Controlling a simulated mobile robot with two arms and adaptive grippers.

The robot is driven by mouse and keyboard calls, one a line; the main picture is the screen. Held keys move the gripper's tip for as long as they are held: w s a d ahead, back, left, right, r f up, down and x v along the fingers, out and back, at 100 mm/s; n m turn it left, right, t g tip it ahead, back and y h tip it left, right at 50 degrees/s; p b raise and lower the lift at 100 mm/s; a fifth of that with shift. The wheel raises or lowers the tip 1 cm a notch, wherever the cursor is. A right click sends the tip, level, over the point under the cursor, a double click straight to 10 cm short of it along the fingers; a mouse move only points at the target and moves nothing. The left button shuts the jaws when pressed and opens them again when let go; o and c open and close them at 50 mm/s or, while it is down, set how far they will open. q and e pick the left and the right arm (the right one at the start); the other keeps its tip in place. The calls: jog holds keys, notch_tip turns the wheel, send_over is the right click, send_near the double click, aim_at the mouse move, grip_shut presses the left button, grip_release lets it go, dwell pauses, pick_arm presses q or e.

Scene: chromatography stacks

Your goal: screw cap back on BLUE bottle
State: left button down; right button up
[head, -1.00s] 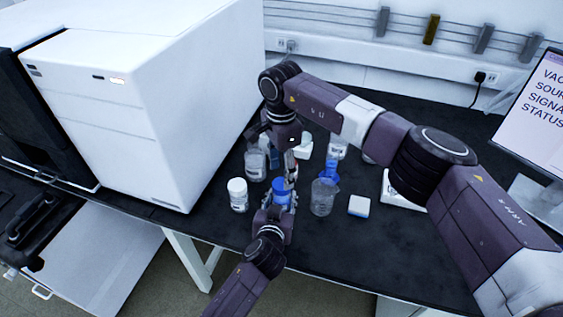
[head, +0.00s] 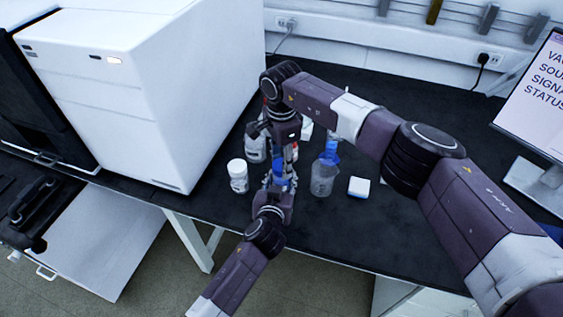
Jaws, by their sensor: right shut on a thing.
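The BLUE bottle (head: 279,180) shows as a small patch of blue between my two grippers near the front of the black bench. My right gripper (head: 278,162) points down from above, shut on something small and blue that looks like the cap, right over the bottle. My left gripper (head: 279,187) reaches in from the front with its fingers around the bottle's lower part. How tightly they close is hidden. The grippers cover most of the bottle and its neck, so I cannot tell whether the cap touches the neck.
A white-lidded jar (head: 238,175) stands close on the left. A clear bottle with a blue top (head: 322,178) and a small white-and-blue box (head: 359,187) stand on the right. A large white instrument (head: 160,100) blocks the left. The bench front right is clear.

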jog(key=shift+c, duration=1.3)
jog(key=m, duration=0.4)
jog(key=shift+m, duration=0.4)
jog(key=m, duration=1.3)
jog(key=o, duration=1.3)
jog(key=shift+c, duration=0.2)
